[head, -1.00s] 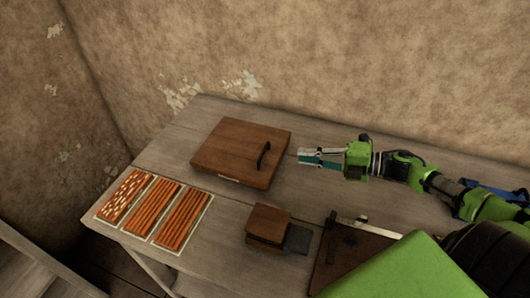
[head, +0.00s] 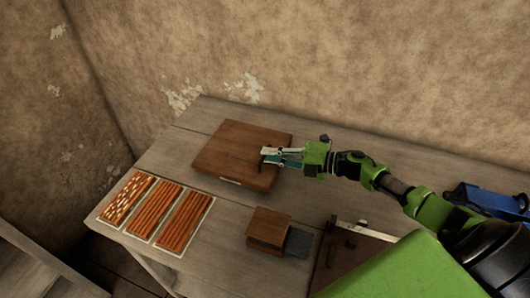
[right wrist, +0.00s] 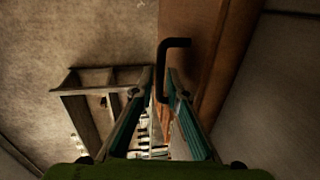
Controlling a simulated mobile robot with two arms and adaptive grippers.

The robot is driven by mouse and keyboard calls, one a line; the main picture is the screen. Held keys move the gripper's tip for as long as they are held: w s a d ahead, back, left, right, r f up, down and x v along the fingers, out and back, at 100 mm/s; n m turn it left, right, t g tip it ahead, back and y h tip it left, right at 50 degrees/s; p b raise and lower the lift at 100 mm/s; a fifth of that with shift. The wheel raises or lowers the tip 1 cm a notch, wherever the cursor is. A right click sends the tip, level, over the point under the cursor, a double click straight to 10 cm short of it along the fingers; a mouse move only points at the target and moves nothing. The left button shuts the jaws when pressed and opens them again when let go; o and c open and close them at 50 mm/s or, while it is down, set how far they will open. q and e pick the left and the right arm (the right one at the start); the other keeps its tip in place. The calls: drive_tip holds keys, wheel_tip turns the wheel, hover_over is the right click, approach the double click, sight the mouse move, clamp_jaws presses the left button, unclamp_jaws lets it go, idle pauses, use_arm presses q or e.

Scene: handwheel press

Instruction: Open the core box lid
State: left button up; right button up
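The core box (head: 233,148) is a flat brown wooden box with its lid down, lying on the table in the head view. A black bar handle (right wrist: 173,62) stands on the lid and shows clearly in the right wrist view. My right gripper (head: 265,156) is at the lid's right part, over the handle, which it mostly hides in the head view. In the right wrist view its fingers (right wrist: 160,86) are apart, with the handle at the fingertips and partly between them. Whether they touch it I cannot tell. My left gripper is not in view.
Three trays of orange-brown rods (head: 154,214) lie at the table's left front. A small brown wooden block (head: 268,227) with a grey piece (head: 299,243) stands in front of the box. A blue object (head: 480,198) is at the right. The wall is close behind the table.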

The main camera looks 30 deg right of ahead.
drive_tip(key=shift+x, duration=1.1)
clamp_jaws()
drive_tip(key=r+b+x, duration=0.1)
drive_tip(key=b+x, duration=0.1)
drive_tip(key=x, duration=0.5)
drive_tip(key=r+b+x, duration=0.1)
drive_tip(key=b+x, duration=0.2)
drive_tip(key=x, duration=0.5)
drive_tip(key=r+b+x, duration=0.1)
drive_tip(key=b+x, duration=0.1)
drive_tip(key=x, duration=0.6)
drive_tip(key=shift+w+a+r+b, duration=0.25)
drive_tip(key=shift+w+r+b, duration=0.05)
drive_tip(key=shift+w+r, duration=0.1)
drive_tip(key=shift+w+a+r, duration=0.15)
drive_tip(key=shift+w+a, duration=0.25)
